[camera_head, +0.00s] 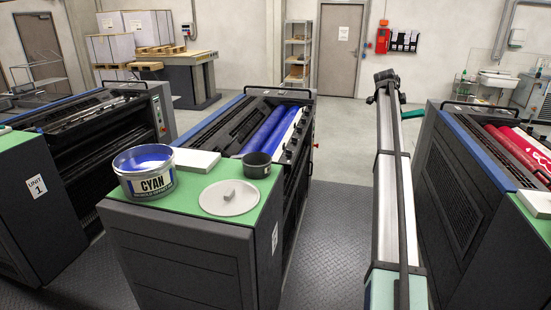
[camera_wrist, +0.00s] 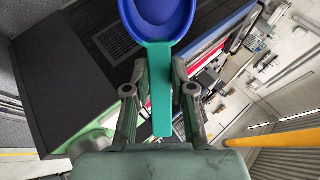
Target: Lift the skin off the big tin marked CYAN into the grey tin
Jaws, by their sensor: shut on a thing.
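The big tin marked CYAN (camera_head: 147,184) stands open on the green top of the middle ink unit, with blue ink showing inside. I cannot make out a separate skin on it. The small dark grey tin (camera_head: 257,165) stands open to its right, its inside dark. My gripper (camera_wrist: 161,78) is shut on the teal handle (camera_wrist: 160,100) of a scoop-like tool. The tool's round bowl (camera_wrist: 160,15) looks blue and is cut off at the top; I cannot tell whether ink coats it. In the head view, part of the teal tool (camera_head: 412,114) shows right of the middle unit, away from both tins.
A white block (camera_head: 196,160) lies between the tins. Blue rollers (camera_head: 267,131) are behind. Another unit with red rollers (camera_head: 515,145) stands right, across an open floor aisle (camera_head: 335,230).

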